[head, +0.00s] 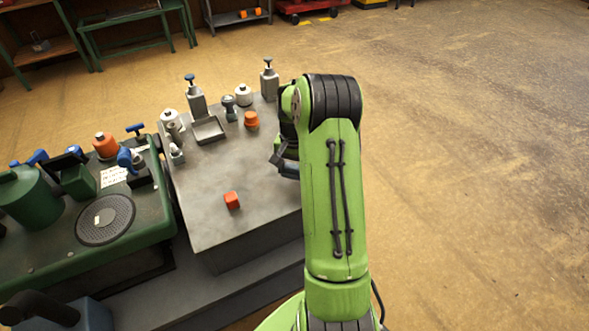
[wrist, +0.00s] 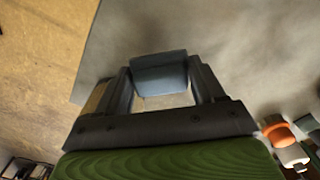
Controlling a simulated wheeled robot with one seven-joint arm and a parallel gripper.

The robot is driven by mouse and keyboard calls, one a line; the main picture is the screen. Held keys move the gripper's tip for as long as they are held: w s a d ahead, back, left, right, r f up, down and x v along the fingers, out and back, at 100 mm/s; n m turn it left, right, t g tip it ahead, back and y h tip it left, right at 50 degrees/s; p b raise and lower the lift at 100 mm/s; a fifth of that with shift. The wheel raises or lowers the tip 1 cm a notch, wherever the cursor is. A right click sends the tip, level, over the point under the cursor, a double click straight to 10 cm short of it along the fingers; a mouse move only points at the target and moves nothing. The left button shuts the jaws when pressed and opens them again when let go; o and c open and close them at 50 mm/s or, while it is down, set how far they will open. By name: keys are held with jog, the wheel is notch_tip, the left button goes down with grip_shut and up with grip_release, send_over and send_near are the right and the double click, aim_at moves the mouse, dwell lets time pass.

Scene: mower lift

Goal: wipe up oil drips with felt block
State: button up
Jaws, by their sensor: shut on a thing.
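A blue-grey felt block (wrist: 160,76) sits between the two fingers of my gripper (wrist: 160,70) in the wrist view. The gripper is shut on it. Beyond the block lies the grey top of a bench (head: 205,225), with its edge running past the left side of the wrist view. In the head view my gripper is mostly hidden behind my green arm, at the right edge of the bench top. I cannot tell whether the block touches the surface. I cannot make out clear oil drips; the bench top shows only faint darker smudges.
A shallow grey tray (head: 208,138), an orange pot (head: 251,119) and several bottles and canisters stand at the back. A green machine (head: 140,222) adjoins on the left. Open floor lies right.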

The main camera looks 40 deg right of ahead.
jog(key=shift+d+r+p, duration=0.2)
jog(key=shift+r+p, duration=0.35)
jog(key=shift+r, duration=0.4)
jog(key=shift+r+p, duration=1)
jog(key=shift+r, duration=0.45)
